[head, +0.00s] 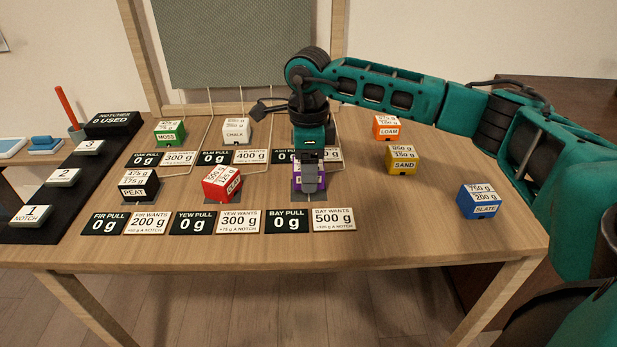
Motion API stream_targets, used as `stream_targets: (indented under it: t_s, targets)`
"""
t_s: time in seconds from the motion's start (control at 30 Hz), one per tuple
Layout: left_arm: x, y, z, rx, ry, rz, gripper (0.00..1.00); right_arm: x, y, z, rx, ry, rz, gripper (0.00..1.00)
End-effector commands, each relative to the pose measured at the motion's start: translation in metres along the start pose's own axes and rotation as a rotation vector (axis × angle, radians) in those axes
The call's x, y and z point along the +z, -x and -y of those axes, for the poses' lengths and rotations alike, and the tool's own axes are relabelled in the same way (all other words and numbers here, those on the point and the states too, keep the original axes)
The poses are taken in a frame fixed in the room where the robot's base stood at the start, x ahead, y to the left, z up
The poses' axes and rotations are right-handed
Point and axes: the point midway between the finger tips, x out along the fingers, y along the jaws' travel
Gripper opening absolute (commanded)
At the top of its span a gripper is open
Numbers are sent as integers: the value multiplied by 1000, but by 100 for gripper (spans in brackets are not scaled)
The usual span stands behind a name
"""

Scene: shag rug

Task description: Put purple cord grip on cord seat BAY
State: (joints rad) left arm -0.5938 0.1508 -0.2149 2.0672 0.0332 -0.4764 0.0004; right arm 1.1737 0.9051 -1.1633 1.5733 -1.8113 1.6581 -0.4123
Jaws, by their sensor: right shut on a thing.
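My right gripper (309,185) points down in the middle of the table and is shut on the purple cord grip (297,171). Only slivers of the purple block show around the fingers. It is directly over the grey BAY cord seat (298,197), behind the BAY PULL label (286,221), which reads 0 g, and the BAY WANTS 500 g label (333,219). I cannot tell whether the block touches the seat. My left gripper is not in view.
The red block (221,186) and black PEAT block (139,187) stand left of the gripper. Green MOSS (170,134) and white CHALK (236,132) are behind. Orange (386,128), yellow SAND (402,161) and blue SLATE (479,203) blocks stand right. The front edge is clear.

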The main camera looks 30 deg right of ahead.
Motion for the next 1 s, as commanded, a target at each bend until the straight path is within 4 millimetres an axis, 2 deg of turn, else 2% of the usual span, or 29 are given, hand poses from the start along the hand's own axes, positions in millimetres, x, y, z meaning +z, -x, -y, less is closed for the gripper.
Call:
stream_targets:
  t_s: [0.03,0.1,0.5,0.53,0.77,1.0]
  targets:
    - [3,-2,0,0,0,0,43,0,-11,0,1,0,-1,27]
    - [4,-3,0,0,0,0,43,0,-19,0,0,1,0,27]
    - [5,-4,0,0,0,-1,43,0,-24,0,-1,1,0,27]
    - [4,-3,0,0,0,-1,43,0,-23,0,-1,1,0,65]
    - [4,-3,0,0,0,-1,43,0,-23,0,0,0,0,87]
    - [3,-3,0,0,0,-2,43,0,-22,0,-1,0,0,87]
